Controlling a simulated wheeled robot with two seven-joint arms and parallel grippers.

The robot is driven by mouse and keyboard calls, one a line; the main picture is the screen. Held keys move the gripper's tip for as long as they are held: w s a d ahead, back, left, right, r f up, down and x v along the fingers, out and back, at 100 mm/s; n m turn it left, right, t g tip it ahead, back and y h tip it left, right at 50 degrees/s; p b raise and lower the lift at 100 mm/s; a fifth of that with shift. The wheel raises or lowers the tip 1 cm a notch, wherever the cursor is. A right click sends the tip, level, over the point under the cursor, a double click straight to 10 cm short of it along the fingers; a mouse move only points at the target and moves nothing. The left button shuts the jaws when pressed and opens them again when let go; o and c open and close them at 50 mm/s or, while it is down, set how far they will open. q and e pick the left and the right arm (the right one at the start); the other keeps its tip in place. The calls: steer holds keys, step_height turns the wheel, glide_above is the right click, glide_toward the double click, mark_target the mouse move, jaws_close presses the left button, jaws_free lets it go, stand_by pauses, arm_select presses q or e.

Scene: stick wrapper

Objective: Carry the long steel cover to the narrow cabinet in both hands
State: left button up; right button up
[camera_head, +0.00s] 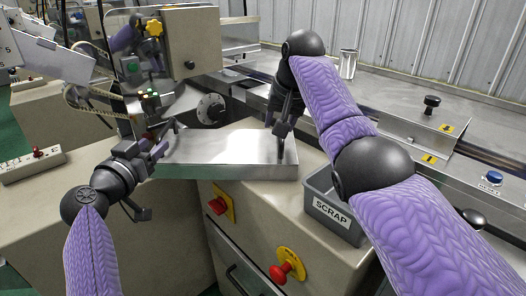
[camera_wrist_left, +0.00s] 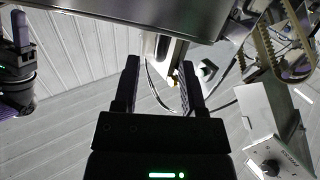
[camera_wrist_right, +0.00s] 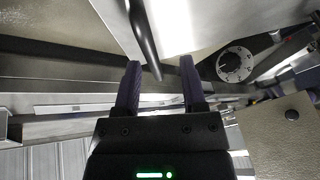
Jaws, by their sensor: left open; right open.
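The long steel cover (camera_head: 225,160) is a shiny, flat, box-like piece. It lies level at the top of the beige cabinet (camera_head: 190,235) with red knobs; I cannot tell whether it rests fully on it. My left gripper (camera_head: 168,142) is open at the cover's left end. My right gripper (camera_head: 276,140) is open at its right end, its fingers overlapping the cover in the head view. Contact is unclear at both ends. A steel surface, probably the cover, shows above the fingers in the left wrist view (camera_wrist_left: 130,15) and right wrist view (camera_wrist_right: 180,22).
A grey scrap bin (camera_head: 331,205) hangs at the cabinet's right side, close under my right arm. A machine with a black dial (camera_head: 211,108) stands right behind the cover. A steel conveyor bed (camera_head: 400,100) runs along the right. A metal cup (camera_head: 348,64) stands on it.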

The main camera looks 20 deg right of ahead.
steer(key=shift+s+r, duration=0.15)
steer(key=shift+r, duration=0.2)
arm_select(q)
steer(key=v, duration=1.1)
arm_select(e)
steer(key=v, duration=1.1)
arm_select(q)
steer(key=shift+d, duration=0.1)
arm_select(e)
steer(key=shift+r, duration=0.1)
